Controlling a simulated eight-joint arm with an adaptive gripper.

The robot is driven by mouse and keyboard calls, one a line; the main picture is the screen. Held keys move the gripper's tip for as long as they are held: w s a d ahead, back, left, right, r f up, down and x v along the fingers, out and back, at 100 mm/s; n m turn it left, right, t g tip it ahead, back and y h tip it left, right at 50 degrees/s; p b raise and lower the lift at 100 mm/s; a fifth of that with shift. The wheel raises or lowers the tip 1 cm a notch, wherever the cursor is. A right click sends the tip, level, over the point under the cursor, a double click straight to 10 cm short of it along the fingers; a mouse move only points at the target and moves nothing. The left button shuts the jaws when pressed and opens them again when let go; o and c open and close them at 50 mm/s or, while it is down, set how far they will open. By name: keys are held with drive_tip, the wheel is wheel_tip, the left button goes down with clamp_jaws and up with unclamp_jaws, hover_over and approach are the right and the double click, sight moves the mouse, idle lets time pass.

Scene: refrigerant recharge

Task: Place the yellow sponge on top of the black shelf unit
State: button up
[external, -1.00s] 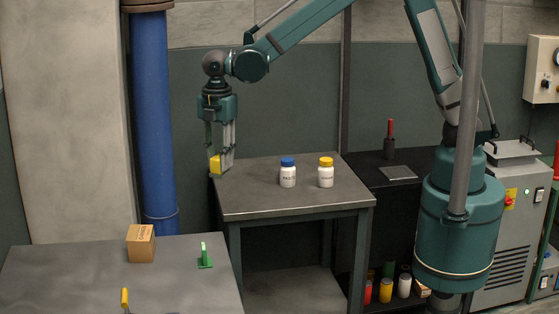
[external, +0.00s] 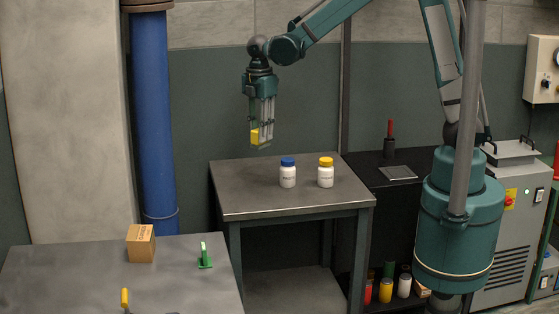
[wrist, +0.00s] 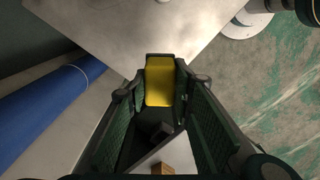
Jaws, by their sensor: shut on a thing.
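The yellow sponge (external: 254,136) is held in my gripper (external: 261,140), in the air above the back left part of the grey metal table. In the wrist view the sponge (wrist: 160,82) sits between the two green fingers of my gripper (wrist: 160,95). The black shelf unit (external: 372,172) stands to the right of the grey table, partly hidden behind it and behind my arm. A red-handled tool (external: 389,140) and a flat grey plate (external: 398,173) are on its top. My gripper is left of the shelf unit and higher than its top.
Two white bottles, one with a blue cap (external: 288,173) and one with a yellow cap (external: 326,172), stand on the grey table (external: 245,205). A lower table (external: 60,275) at left holds a cardboard box (external: 141,243) and a green object (external: 205,258). Coloured containers (external: 386,290) sit low in the shelf.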

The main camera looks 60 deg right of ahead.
drive_tip(key=s+d+m, duration=0.1)
drive_tip(key=s+d, duration=0.1)
drive_tip(key=d, duration=0.6)
drive_tip(key=s+d+m, duration=0.1)
drive_tip(key=s+d, duration=0.1)
drive_tip(key=d, duration=0.6)
drive_tip(key=s+d+f+m, duration=0.1)
drive_tip(key=s+d+m, duration=0.2)
drive_tip(key=s+d, duration=0.95)
drive_tip(key=s+d+f+m, duration=0.1)
drive_tip(key=s+d+m, duration=0.2)
drive_tip(key=s+d, duration=1)
drive_tip(key=w+d+f, duration=0.1)
drive_tip(key=f, duration=0.5)
drive_tip(key=w+d+f, duration=0.1)
drive_tip(key=w+f, duration=0.1)
drive_tip(key=f, duration=0.4)
drive_tip(key=shift+d+f+b, duration=0.35)
drive_tip(key=shift+w, duration=0.1)
drive_tip(key=shift+w+d+f, duration=0.5)
drive_tip(key=shift+w+d, duration=1.8)
drive_tip(key=shift+w+d+f, duration=0.55)
drive_tip(key=shift+w+d, duration=1.75)
drive_tip(key=shift+d, duration=0.05)
drive_tip(key=shift+w+d+f, duration=0.5)
drive_tip(key=shift+w+d, duration=1.8)
